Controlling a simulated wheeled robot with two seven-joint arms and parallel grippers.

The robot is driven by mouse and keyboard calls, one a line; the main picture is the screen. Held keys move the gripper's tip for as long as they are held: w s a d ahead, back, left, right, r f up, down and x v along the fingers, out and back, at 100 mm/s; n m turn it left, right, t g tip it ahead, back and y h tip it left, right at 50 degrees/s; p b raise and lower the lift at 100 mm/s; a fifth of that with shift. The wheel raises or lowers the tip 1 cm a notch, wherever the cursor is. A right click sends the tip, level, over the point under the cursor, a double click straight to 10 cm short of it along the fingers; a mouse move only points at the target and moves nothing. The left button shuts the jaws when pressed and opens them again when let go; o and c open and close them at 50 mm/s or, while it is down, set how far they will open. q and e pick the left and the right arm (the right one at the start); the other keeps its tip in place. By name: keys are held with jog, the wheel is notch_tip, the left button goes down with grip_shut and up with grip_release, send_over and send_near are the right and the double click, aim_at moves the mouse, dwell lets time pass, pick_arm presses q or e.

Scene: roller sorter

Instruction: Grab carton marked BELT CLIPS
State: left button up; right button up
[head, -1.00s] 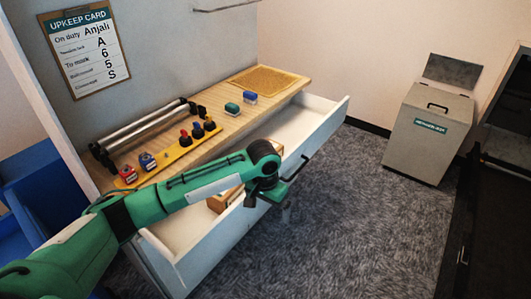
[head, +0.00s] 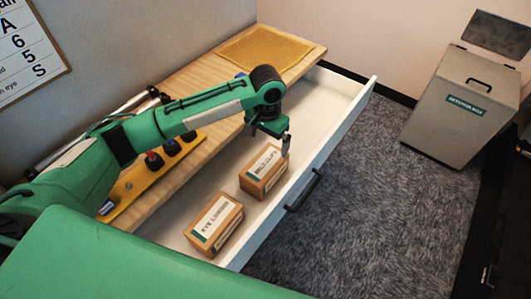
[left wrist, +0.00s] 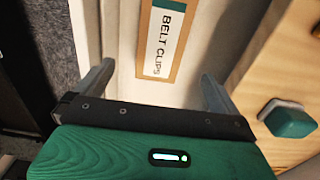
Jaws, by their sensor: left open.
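The BELT CLIPS carton (left wrist: 168,45) is a brown box with a white and green label, seen from above in the left wrist view. In the head view the far carton (head: 265,170) in the open drawer (head: 320,112) stands right by my left gripper (head: 284,145); its label is too small to read surely there. My left gripper is open, its two fingers (left wrist: 157,92) apart in the left wrist view, with the carton between and beyond them, not gripped. A second brown carton (head: 214,223) lies nearer in the drawer. My right gripper is not in view.
The wooden worktop (head: 192,165) beside the drawer carries a yellow mat (head: 258,48), a yellow rack (head: 130,186) with knobs, and a green block (left wrist: 288,120). The drawer handle (head: 303,190) juts over the carpet. A grey lidded bin (head: 460,105) stands at right.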

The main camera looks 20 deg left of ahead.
aim_at(265, 163)
pick_arm(q)
jog(key=f, duration=0.4)
jog(key=shift+s, duration=0.25)
notch_tip(265, 163, down, 4)
jog(key=shift+w+r, duration=0.1)
jog(key=shift+w, duration=0.05)
jog(key=shift+f+p, duration=0.35)
jog(key=shift+f, duration=0.1)
jog(key=f, duration=0.4)
jog(key=shift+s+a+f+p, duration=0.2)
jog(key=shift+s+f+p, duration=0.05)
jog(key=shift+f+p, duration=0.15)
jog(key=shift+c, duration=1.3)
jog(key=shift+r, duration=0.1)
jog(key=c, duration=1)
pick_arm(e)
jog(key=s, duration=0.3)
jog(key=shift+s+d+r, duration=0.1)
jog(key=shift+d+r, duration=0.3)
